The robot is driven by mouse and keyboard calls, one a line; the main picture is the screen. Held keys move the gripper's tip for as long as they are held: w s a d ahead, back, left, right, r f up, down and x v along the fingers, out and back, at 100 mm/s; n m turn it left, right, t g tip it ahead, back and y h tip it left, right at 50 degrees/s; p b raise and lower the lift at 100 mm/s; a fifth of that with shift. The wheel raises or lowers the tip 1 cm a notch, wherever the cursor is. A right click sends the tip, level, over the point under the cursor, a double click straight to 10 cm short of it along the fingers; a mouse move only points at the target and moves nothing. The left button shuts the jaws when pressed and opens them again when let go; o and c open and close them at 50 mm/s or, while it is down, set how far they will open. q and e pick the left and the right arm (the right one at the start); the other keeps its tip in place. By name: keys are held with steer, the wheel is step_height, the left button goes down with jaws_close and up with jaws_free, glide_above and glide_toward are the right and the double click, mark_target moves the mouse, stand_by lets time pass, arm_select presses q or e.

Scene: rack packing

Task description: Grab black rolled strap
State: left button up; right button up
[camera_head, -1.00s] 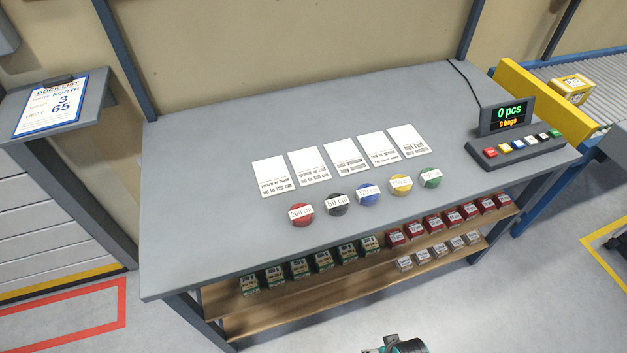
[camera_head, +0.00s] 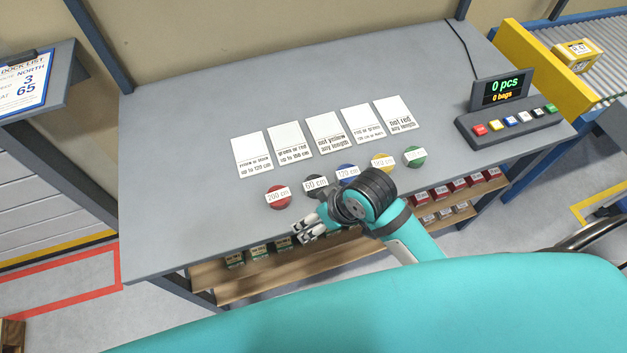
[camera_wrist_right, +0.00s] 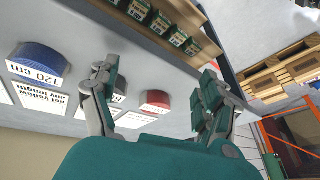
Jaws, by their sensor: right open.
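The black rolled strap (camera_head: 316,182), with a white label reading 60 cm, lies on the grey table between the red and blue rolled straps. My right gripper (camera_head: 303,229) is open and empty near the table's front edge. It is nearer the front than the black strap and apart from it. In the right wrist view the open fingers (camera_wrist_right: 157,75) spread wide. There the black strap is largely hidden behind the left-hand finger, with part of its label showing. My left gripper is not in view.
Red (camera_head: 278,197), blue (camera_head: 347,172), yellow (camera_head: 382,161) and green (camera_head: 415,155) rolled straps share the row. Several white cards (camera_head: 326,133) lie behind them. A button console (camera_head: 510,128) stands at the right. Small boxes (camera_head: 258,252) fill the shelf below. The table's left part is clear.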

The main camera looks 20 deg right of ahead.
steer(key=w+a+r+n, duration=0.1)
steer(key=a, duration=0.1)
steer(key=w+a+r+n, duration=0.1)
steer(key=w+r, duration=0.1)
steer(key=shift+w+a+r+g+y, duration=0.1)
steer(key=shift+a+r+g+y, duration=0.2)
steer(key=shift+a+y, duration=0.1)
steer(key=w+d+r+n+g+h, duration=0.1)
steer(key=w+d+r+g+h, duration=0.15)
steer(key=r, duration=0.35)
steer(key=w+d+r+n+g+h, duration=0.1)
steer(key=w+d+r+n+h, duration=0.1)
steer(key=w+d+r, duration=0.3)
steer(key=p, duration=0.2)
glide_above(316, 183)
steer(key=shift+t+y, duration=0.25)
step_height(316, 183, down, 11)
steer(key=shift+s+d+r, duration=0.1)
steer(key=shift+r, duration=0.05)
steer(key=shift+f+p, duration=0.55)
steer(key=shift+f, duration=2.25)
steer(key=c, duration=1.3)
